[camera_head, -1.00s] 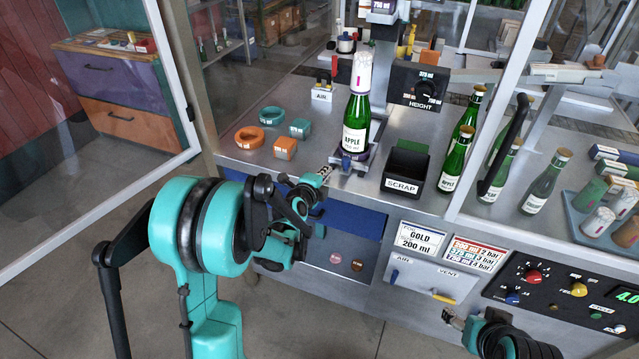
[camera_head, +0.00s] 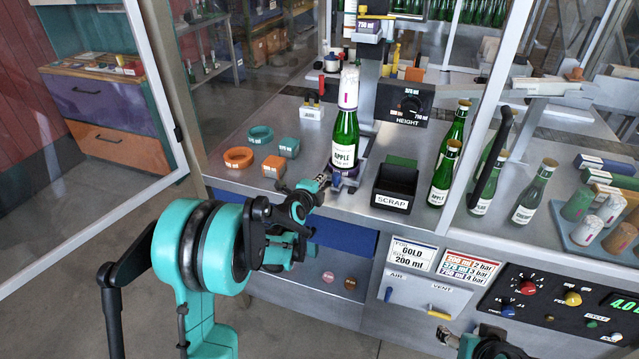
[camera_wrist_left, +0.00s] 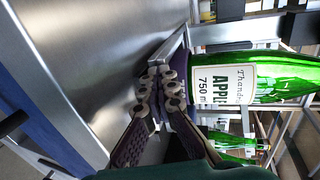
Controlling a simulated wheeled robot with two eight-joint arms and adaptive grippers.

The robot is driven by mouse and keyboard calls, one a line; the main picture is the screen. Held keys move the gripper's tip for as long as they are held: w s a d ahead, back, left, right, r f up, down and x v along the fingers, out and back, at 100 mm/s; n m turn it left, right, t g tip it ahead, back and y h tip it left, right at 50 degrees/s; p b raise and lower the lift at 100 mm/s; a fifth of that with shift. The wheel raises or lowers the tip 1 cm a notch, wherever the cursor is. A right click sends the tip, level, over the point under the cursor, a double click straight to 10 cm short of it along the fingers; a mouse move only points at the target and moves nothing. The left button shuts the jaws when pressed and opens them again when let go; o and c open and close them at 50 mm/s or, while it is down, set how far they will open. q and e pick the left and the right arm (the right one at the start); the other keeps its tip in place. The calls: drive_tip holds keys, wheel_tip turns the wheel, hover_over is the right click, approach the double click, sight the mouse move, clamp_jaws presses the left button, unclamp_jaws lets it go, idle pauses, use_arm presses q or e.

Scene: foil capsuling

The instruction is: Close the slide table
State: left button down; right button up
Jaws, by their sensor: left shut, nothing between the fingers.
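A green apple bottle (camera_head: 345,138) with a white and pink foil cap stands upright on the slide table, whose dark purple seat (camera_head: 341,170) is at the front of the steel worktop. A small blue block (camera_head: 337,181) is at its front. My left gripper (camera_head: 322,181) is shut and empty, its tips just left of this block. In the left wrist view, the shut fingertips (camera_wrist_left: 172,92) are close against the purple seat (camera_wrist_left: 181,110) below the bottle (camera_wrist_left: 265,80); contact is hard to tell. My right gripper (camera_head: 445,336) is low at the right, its jaws unclear.
A black scrap bin (camera_head: 393,190) stands right of the slide table, with green bottles (camera_head: 443,175) beyond it.

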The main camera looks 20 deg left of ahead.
use_arm(q)
drive_tip(key=w, duration=1.9)
drive_tip(key=shift+d+p, duration=0.35)
drive_tip(key=shift+p, duration=0.05)
drive_tip(key=shift+w, duration=0.2)
